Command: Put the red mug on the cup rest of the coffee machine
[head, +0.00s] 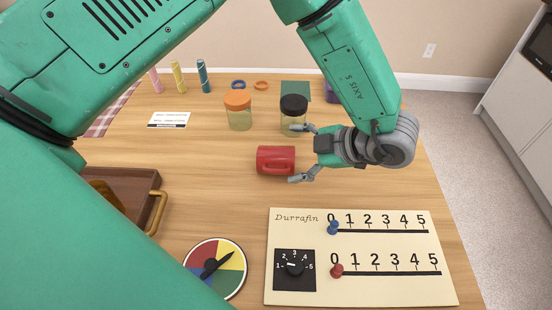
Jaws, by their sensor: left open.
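The red mug (275,160) lies on its side on the wooden table, near the middle of the head view. My left gripper (300,154) is open just to the right of the mug. One finger is beyond the mug near the black-lidded jar and the other is on the near side, by the mug's right end. I cannot tell whether a finger touches the mug. The coffee machine and its cup rest are not in view. My right gripper is not in view.
A black-lidded jar (293,114) and an orange-lidded jar (238,111) stand behind the mug. A Durrafin board (380,285) and a coloured dial (232,254) lie in front. A brown tray (145,180) is at left. Bare table lies left of the mug.

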